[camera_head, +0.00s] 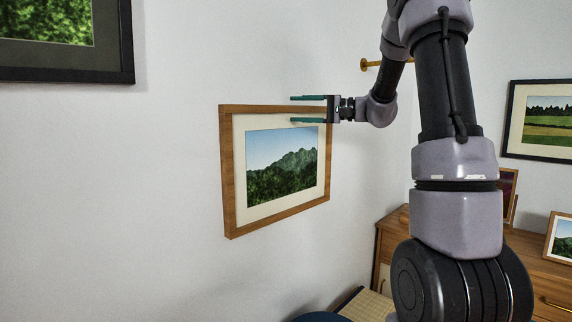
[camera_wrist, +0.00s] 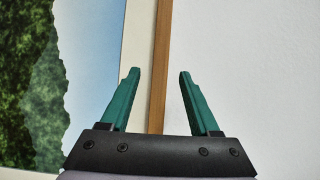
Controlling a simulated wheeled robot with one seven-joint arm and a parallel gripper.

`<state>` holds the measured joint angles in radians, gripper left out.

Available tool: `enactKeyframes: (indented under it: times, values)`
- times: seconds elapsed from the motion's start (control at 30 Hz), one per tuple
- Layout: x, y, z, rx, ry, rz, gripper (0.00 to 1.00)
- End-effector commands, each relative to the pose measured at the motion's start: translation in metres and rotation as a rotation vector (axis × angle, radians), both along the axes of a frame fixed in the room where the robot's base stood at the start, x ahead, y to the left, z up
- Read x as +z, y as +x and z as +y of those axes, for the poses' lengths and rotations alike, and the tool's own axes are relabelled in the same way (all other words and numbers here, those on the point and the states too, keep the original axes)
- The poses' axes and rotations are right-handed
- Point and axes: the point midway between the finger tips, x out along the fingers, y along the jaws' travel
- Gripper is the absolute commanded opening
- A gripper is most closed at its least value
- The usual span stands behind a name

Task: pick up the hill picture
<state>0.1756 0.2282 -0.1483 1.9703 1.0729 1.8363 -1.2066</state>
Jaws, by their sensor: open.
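The hill picture (camera_head: 282,165) has a wooden frame, a cream mat and a green hill under blue sky. It hangs on the left wall in the head view. My gripper (camera_head: 292,109) is open at the upper part of the picture, with its teal fingers pointing left. In the wrist view, the hill picture's wooden edge (camera_wrist: 160,65) runs between the two open fingers (camera_wrist: 159,75). One finger overlaps the mat side and the other overlaps bare wall. The fingers hold nothing; I cannot tell how far they are from the frame.
A dark-framed picture (camera_head: 50,72) hangs at upper left. A wooden peg (camera_head: 371,64) sticks out behind my arm. A wooden dresser (camera_head: 545,278) at right holds a small framed picture (camera_head: 560,240). Another dark-framed landscape (camera_head: 545,122) hangs above it.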

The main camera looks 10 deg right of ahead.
Motion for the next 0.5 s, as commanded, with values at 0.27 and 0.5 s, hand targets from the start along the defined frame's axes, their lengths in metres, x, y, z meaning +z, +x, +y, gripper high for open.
enactKeyframes:
  times: [0.27, 0.5]
  values:
    - [0.0003, 0.0077, 0.0168, -0.001, 0.0, 0.0, 0.62]
    - [0.0001, 0.0075, 0.0166, -0.001, 0.0, 0.0, 0.2]
